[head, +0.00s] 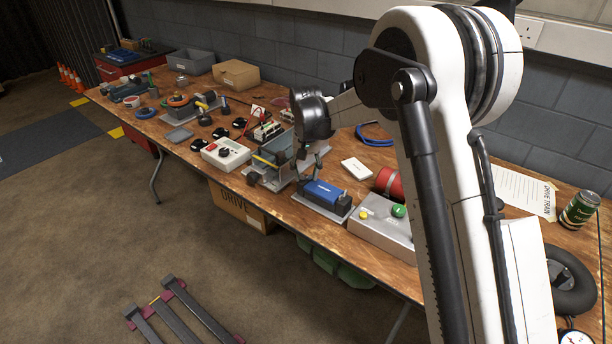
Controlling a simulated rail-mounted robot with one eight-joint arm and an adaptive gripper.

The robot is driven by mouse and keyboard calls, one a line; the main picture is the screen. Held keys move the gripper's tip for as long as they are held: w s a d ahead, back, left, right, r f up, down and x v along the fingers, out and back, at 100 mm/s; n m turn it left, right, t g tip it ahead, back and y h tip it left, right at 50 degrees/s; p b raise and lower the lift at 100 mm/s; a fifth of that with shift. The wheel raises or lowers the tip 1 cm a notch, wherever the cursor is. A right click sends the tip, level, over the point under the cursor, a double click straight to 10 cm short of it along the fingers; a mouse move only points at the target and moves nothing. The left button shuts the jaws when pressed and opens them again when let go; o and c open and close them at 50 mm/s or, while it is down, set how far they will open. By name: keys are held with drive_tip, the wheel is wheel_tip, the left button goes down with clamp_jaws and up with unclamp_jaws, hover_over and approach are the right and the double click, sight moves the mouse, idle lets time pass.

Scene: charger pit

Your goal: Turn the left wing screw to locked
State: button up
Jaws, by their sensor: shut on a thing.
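My gripper (306,162) hangs below the dark wrist of my arm, over the middle of the workbench. It points down between a grey open metal housing (279,172) and a blue block with a black end (325,194). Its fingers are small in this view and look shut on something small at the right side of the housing. The thing between them is too small and covered to make out. I cannot pick out the left wing screw or tell its turn. A yellow bar and dark parts show at the housing's left.
The bench (345,182) is crowded. A white box with a red button (226,153) stands left of the housing. A grey box with green and yellow buttons (385,228), a red cylinder (389,182) and a white card (356,168) lie to the right. Bins stand at the back left.

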drive_tip(key=m+b, duration=0.1)
drive_tip(key=m, duration=0.3)
drive_tip(key=shift+m, duration=1.9)
drive_tip(key=o, duration=1.1)
wheel_tip(320, 180, up, 12)
drive_tip(key=shift+r, duration=0.1)
